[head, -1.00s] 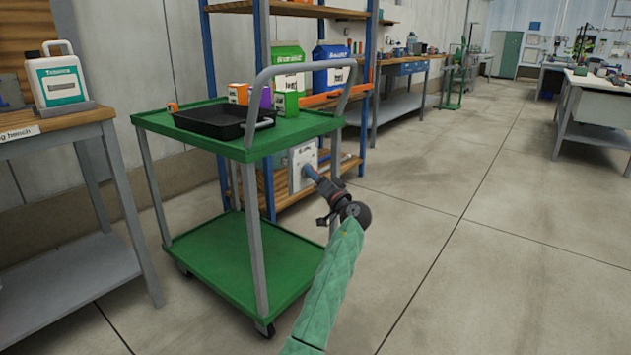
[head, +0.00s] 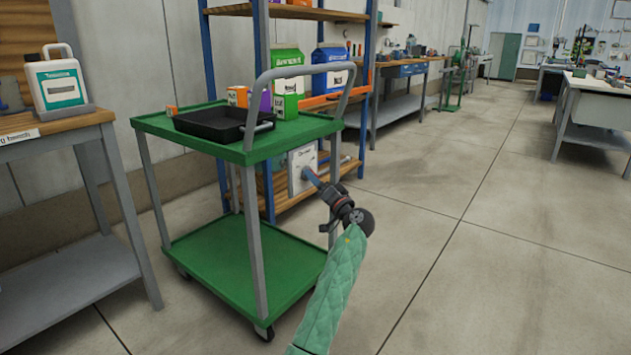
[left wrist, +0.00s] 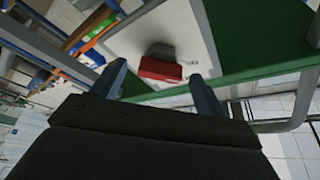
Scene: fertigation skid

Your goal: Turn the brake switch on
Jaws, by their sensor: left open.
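The brake switch shows as a red block (left wrist: 161,70) on a pale panel (left wrist: 205,35) in the left wrist view. In the head view the white panel (head: 297,163) is at the side of the green cart, and the switch itself cannot be made out. My left gripper (head: 309,174) is at the panel's lower right, pointing toward it. In the left wrist view its two fingers (left wrist: 156,73) are open, one on each side of the red switch. I cannot tell whether either finger touches it. My right gripper is not in view.
The green cart (head: 150,124) holds a black tray (head: 212,124) and small boxes on top; its grey handle (head: 345,97) rises near my left arm. A blue-post rack (head: 207,60) stands behind. A bench (head: 60,140) is at left. The floor (head: 460,270) to the right is clear.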

